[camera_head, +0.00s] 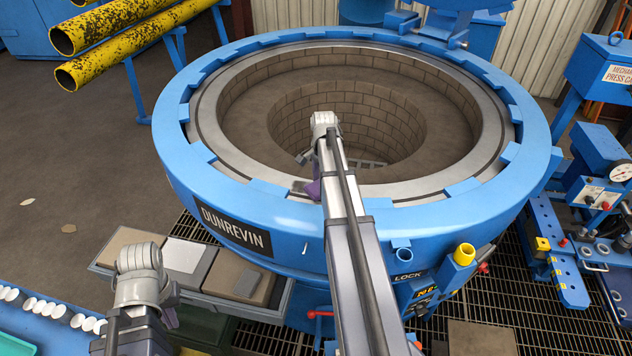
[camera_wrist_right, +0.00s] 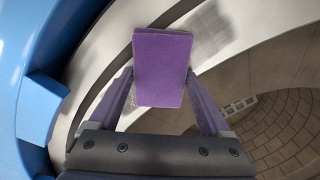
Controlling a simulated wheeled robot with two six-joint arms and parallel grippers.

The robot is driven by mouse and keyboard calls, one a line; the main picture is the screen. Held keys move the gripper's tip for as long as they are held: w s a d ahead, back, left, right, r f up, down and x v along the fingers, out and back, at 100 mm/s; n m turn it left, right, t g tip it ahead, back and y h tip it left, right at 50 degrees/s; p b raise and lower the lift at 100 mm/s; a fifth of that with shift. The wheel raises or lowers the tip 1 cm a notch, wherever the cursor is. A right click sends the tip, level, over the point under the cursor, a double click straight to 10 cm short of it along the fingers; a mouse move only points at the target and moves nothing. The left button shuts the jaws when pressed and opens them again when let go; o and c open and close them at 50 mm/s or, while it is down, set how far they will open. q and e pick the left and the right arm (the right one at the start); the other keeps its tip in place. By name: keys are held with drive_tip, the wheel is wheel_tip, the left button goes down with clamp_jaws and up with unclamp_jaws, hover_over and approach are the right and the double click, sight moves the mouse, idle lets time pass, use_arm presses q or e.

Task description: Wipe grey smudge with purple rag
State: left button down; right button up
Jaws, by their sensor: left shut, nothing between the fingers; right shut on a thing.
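The purple rag (camera_wrist_right: 163,68) is a flat, rectangular pad between the fingers of my right gripper (camera_wrist_right: 163,88), which is shut on it. In the head view, my right arm reaches over the furnace rim, and its purple gripper (camera_head: 311,190) is at the near pale ring, partly hidden by the arm. A dull grey-brown patch (camera_wrist_right: 209,34) shows on the pale ring beside the rag in the wrist view; it may be the grey smudge, partly covered by the rag. I cannot tell whether the rag touches the ring. My left gripper (camera_head: 172,303) is shut and empty at lower left.
The round blue furnace rim (camera_head: 182,150) surrounds a deep brick pit (camera_head: 345,120). A grey tray (camera_head: 220,303) with flat pads is fixed at the front left, near my left gripper. A yellow-capped post (camera_head: 465,253) stands at front right.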

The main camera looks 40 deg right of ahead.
drive_tip(key=shift+s+d, duration=0.15)
drive_tip(key=shift+s, duration=0.05)
drive_tip(key=shift+s+d, duration=1.05)
drive_tip(key=shift+s, duration=0.2)
drive_tip(key=shift+s, duration=0.1)
drive_tip(key=shift+s+d, duration=1.2)
drive_tip(key=shift+d, duration=0.05)
drive_tip(key=shift+s+d+f, duration=0.1)
drive_tip(key=shift+s+d, duration=0.95)
drive_tip(key=shift+s, duration=0.2)
drive_tip(key=shift+d, duration=0.1)
